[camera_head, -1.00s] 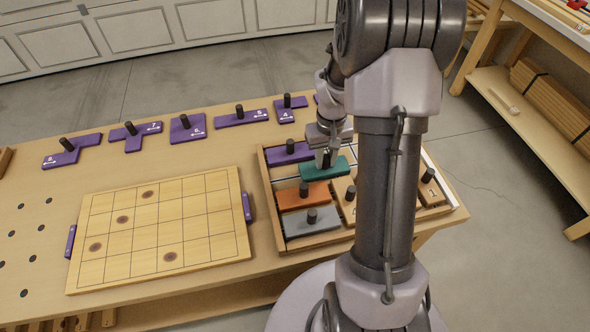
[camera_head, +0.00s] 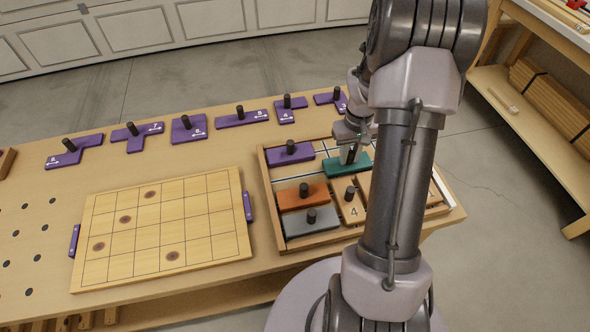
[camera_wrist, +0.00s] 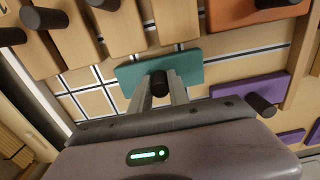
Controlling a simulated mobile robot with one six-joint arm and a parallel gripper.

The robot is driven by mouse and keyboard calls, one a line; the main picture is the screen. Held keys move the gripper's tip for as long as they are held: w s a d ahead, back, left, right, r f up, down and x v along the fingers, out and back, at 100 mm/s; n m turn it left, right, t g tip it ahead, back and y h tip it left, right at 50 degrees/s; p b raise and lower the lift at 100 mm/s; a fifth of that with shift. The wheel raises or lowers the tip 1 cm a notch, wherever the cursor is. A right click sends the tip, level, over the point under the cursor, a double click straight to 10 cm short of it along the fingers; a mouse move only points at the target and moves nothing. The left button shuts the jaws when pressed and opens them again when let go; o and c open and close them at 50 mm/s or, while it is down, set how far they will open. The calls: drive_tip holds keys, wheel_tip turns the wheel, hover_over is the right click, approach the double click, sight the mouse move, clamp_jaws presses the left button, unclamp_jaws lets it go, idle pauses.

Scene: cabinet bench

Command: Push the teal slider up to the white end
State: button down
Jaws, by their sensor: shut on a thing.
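The white end (camera_head: 445,188) is a strip at the tray's right edge, partly hidden by my arm. A gap lies between the teal slider and that end.
An orange slider (camera_head: 290,200), a grey slider (camera_head: 325,219) and a wooden block marked 4 (camera_head: 354,212) fill the tray's lower left. My arm hides the tray's middle right. The wrist view shows lined open floor (camera_wrist: 95,103) between the teal slider and the white edge.

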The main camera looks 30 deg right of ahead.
drive_tip(key=shift+s+d, duration=0.1)
drive_tip(key=shift+d, duration=0.35)
drive_tip(key=shift+s+d+p, duration=0.35)
drive_tip(key=shift+d, duration=0.95)
drive_tip(key=shift+s+d+p, duration=0.35)
drive_tip(key=shift+s+d, duration=0.05)
drive_tip(key=shift+d, duration=0.85)
drive_tip(key=shift+s+d+p, duration=0.35)
drive_tip(key=shift+d, duration=0.95)
drive_tip(key=shift+s+d+p, duration=0.25)
drive_tip(key=shift+d, duration=0.7)
drive_tip(key=shift+s+d+p, duration=0.25)
drive_tip(key=shift+s+d, duration=0.05)
drive_tip(key=shift+d, duration=0.65)
drive_tip(key=shift+s+d+p, duration=0.25)
drive_tip(key=shift+d, duration=0.7)
drive_tip(key=c, duration=1.2)
unclamp_jaws()
drive_tip(key=shift+c, duration=0.2)
